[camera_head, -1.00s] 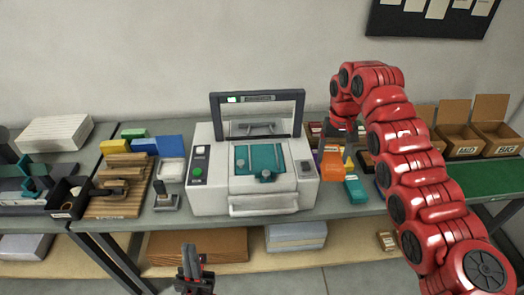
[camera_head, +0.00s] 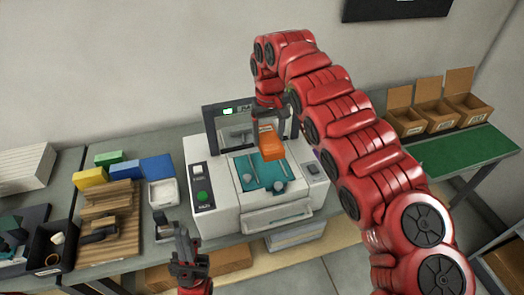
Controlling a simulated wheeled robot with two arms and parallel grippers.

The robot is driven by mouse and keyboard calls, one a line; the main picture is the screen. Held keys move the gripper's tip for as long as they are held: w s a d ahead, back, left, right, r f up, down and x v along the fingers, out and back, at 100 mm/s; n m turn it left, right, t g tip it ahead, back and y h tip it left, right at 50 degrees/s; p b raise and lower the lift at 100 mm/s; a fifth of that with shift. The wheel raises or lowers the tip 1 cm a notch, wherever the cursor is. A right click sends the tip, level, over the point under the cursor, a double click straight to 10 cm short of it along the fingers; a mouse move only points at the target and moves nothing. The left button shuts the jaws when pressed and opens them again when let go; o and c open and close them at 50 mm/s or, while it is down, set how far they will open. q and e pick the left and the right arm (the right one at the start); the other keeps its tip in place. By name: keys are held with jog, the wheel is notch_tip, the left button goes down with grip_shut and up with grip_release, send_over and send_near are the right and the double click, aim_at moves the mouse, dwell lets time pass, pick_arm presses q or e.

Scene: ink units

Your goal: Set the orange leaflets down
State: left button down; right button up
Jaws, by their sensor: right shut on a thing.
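The orange leaflets (camera_head: 270,145) are a small orange block-like stack. My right gripper (camera_head: 268,112) is shut on them and holds them over the back right part of the teal plate (camera_head: 258,176) on the white machine (camera_head: 216,214). I cannot tell whether the leaflets touch the plate. My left gripper (camera_head: 187,252) is low at the front, left of the machine and apart from it. It points up and looks empty, but I cannot tell how far its fingers are apart.
Left of the machine are a white tray (camera_head: 163,193), a wooden rack (camera_head: 110,220), and yellow (camera_head: 90,177), green and blue blocks. Open cardboard boxes (camera_head: 405,121) and a green mat (camera_head: 462,149) are at the right. My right arm hides the table between.

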notch_tip(320, 180, down, 5)
jog(key=p, duration=0.2)
jog(key=shift+f+p, duration=0.1)
jog(key=shift+p, duration=0.25)
notch_tip(320, 180, down, 4)
jog(key=shift+r+p, duration=0.1)
jog(key=shift+p, duration=0.8)
jog(key=shift+f, duration=0.35)
jog(key=o, duration=1.4)
jog(key=shift+r, duration=0.2)
jog(key=shift+r+b, duration=0.15)
jog(key=shift+b, duration=0.15)
notch_tip(320, 180, up, 11)
jog(key=b, duration=0.4)
jog(key=shift+f, duration=0.2)
jog(key=shift+r, duration=0.45)
